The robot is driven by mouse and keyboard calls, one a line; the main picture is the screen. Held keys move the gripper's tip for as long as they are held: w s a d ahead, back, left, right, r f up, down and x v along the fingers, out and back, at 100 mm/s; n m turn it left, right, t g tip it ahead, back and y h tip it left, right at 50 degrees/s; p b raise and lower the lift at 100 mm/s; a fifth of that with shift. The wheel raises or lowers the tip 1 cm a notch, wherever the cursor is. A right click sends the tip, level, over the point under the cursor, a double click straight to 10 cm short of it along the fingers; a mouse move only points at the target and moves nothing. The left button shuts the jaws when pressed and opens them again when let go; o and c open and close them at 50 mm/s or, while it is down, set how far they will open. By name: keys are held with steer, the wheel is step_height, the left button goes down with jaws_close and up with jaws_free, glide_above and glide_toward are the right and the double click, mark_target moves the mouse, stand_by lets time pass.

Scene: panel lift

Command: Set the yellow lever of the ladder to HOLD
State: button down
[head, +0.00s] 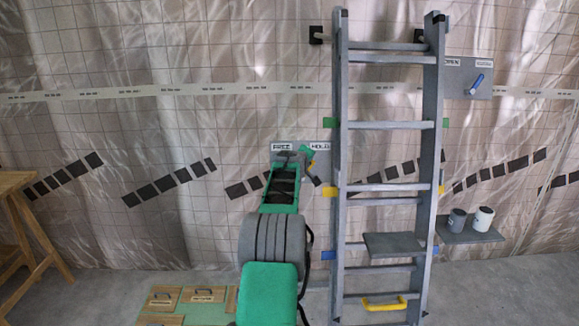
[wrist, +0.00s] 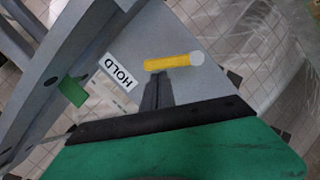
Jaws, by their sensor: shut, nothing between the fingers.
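The ladder (head: 340,220) stands upright at the centre right of the head view. The lever panel (head: 325,175) is left of it, with FREE and HOLD labels. Much of the panel is hidden behind my arm. Only a little of the yellow lever (head: 312,163) shows there, below the HOLD label (head: 320,147). In the wrist view the yellow lever (wrist: 168,63) has a pale round end at right; its other end lies beside the HOLD label (wrist: 118,72). My gripper (wrist: 156,76) is shut and empty, its tips close by the lever; I cannot tell whether they touch.
A panel with a blue lever (head: 477,84) is right of the ladder. A shelf (head: 472,236) with two cups is lower right. A grey tread (head: 394,245) and a yellow handle (head: 385,304) are on the ladder. A wooden trestle (head: 25,225) stands far left.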

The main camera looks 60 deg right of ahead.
steer(key=a+r+b, duration=0.1)
steer(key=a+r, duration=0.5)
steer(key=a, duration=0.3)
steer(key=shift+w+a, duration=0.25)
steer(key=shift+a, duration=0.15)
steer(key=shift+r, duration=0.1)
